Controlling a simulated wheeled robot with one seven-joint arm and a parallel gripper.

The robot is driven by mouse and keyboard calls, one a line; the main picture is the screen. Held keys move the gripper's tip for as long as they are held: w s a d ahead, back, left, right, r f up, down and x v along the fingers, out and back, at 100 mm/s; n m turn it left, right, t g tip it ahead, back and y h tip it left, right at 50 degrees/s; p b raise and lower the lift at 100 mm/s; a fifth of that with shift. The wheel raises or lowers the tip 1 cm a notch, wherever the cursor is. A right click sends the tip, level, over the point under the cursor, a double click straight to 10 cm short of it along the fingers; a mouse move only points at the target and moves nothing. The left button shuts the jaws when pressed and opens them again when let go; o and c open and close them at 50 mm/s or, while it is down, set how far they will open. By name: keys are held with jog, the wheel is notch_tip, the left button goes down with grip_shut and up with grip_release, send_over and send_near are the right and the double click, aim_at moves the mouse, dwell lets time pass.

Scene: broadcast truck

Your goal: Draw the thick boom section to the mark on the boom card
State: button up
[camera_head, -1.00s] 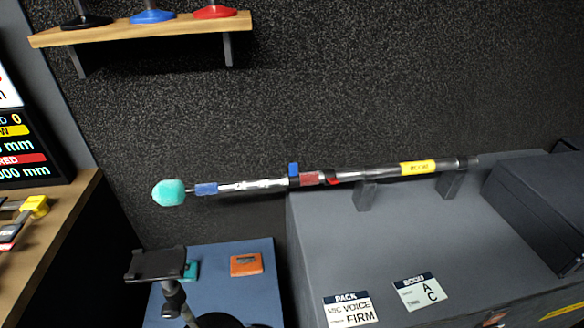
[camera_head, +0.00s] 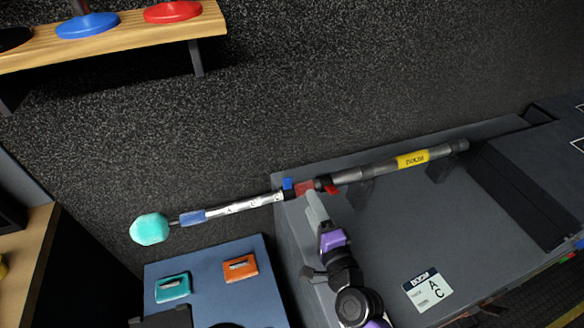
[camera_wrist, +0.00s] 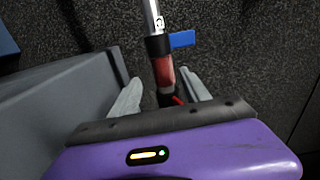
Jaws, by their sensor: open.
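The boom pole (camera_head: 380,168) lies across dark cradles, sloping down to the left to a teal foam tip (camera_head: 149,229). It has a blue grip, a silver marked section (camera_head: 245,204), a blue lever (camera_head: 288,184), a red grip (camera_head: 304,188), a red lever and a thick grey tube with a yellow BOOM label. The boom card (camera_head: 427,290) shows A and C; its small print is unreadable. My gripper (camera_head: 313,203) is at the red grip. In the wrist view its open fingers (camera_wrist: 160,80) stand either side of the red grip (camera_wrist: 163,72), with a visible gap.
The grey case top (camera_head: 390,230) lies under the boom, with a dark raised box (camera_head: 525,200) at right. A blue surface (camera_head: 210,285) holds teal (camera_head: 172,288) and orange (camera_head: 240,268) items. A wooden shelf (camera_head: 120,40) is at upper left.

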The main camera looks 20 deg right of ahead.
jog(key=w, duration=0.9)
jog(key=shift+r, duration=0.25)
grip_shut()
jog(key=shift+a, duration=0.1)
dwell(1.1)
